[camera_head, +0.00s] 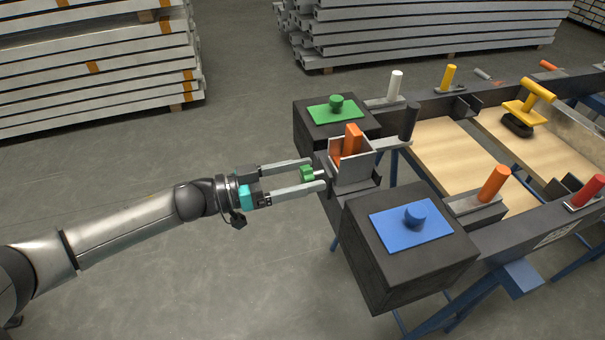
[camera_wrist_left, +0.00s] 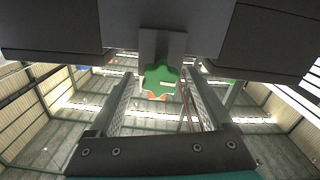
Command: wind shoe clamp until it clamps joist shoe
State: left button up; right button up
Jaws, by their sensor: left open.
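The shoe clamp's green knob (camera_head: 307,173) sits on a short screw at the left side of the clamp bracket. My left gripper (camera_head: 312,175) is open, with one finger on each side of the knob. In the left wrist view the lobed green knob (camera_wrist_left: 161,80) lies between the two fingers (camera_wrist_left: 160,100), with a gap on both sides. The grey joist shoe (camera_head: 350,174) is a U-shaped holder just right of the knob, with an orange block (camera_head: 352,142) standing in it. Whether the clamp touches the shoe cannot be seen. My right gripper is not in view.
Dark boxes with a green plate (camera_head: 335,112) and a blue plate (camera_head: 411,224) flank the shoe. The frame (camera_head: 530,236) with coloured handles and wooden boards (camera_head: 455,160) extends right. Stacked grey beams (camera_head: 95,75) stand behind. The floor around my left arm is clear.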

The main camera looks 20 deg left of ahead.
pick_arm(q)
grip_shut()
dwell(0.5)
